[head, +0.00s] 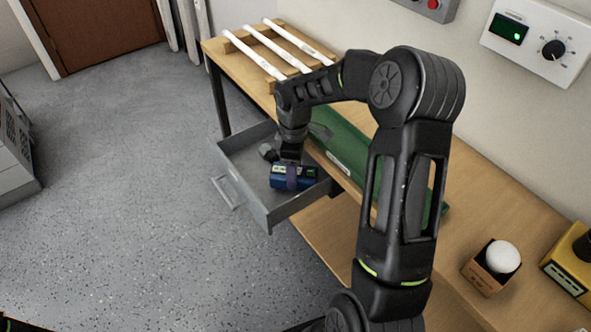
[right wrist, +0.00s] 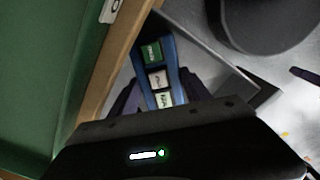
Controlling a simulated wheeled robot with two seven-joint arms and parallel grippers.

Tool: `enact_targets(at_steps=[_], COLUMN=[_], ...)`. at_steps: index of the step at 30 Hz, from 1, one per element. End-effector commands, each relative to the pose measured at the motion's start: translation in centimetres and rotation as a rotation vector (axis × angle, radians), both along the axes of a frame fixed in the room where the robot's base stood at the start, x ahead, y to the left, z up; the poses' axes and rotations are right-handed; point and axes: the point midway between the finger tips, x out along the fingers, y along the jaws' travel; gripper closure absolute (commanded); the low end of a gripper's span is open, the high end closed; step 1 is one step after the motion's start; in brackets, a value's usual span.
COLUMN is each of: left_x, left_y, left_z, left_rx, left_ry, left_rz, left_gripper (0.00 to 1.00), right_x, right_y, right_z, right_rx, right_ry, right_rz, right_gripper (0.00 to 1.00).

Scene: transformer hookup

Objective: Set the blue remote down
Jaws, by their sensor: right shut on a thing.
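The blue remote (head: 279,183) has green and pale labels on its face. It also shows in the right wrist view (right wrist: 161,82), between the two purple fingers. My right gripper (head: 291,178) is shut on it and points down over the open grey drawer (head: 272,214). The remote appears within the drawer's outline, near its front right side. I cannot tell whether it touches the drawer floor. A finger covers part of the remote. My left gripper is not in view.
The drawer hangs out from the wooden table (head: 528,225). A green object (head: 346,150) with a white label lies along the table edge beside my right arm. White rods (head: 262,53) rest at the far end. A white ball (head: 502,257) sits in a wooden box at right.

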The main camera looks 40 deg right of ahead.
Motion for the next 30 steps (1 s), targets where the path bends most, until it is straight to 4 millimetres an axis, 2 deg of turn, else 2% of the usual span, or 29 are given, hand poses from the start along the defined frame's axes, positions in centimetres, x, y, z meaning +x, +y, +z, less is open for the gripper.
enact_targets(at_steps=[1, 4, 16, 17, 20, 30], left_x=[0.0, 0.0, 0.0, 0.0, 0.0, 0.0], left_y=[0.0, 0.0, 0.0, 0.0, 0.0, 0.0], left_z=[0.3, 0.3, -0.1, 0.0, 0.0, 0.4], left_rx=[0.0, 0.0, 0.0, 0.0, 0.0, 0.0], left_ry=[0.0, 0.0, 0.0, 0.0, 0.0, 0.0], left_rz=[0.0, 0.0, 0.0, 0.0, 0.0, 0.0], left_gripper=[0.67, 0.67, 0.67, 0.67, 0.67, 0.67], right_x=[-0.1, -0.1, 0.0, 0.0, 0.0, 0.0], right_y=[-0.8, -0.4, -0.4, -0.4, -0.4, -0.4], right_z=[0.1, -1.1, -1.7, -1.5, -1.5, -1.0], right_rx=[0.001, 0.001, 0.001, 0.001, 0.001, 0.001], right_ry=[0.001, 0.001, 0.001, 0.001, 0.001, 0.001], right_rz=[-0.003, 0.001, 0.001, 0.001, 0.001, 0.001], right_gripper=[0.92, 0.92, 0.92, 0.42, 0.35, 0.35])
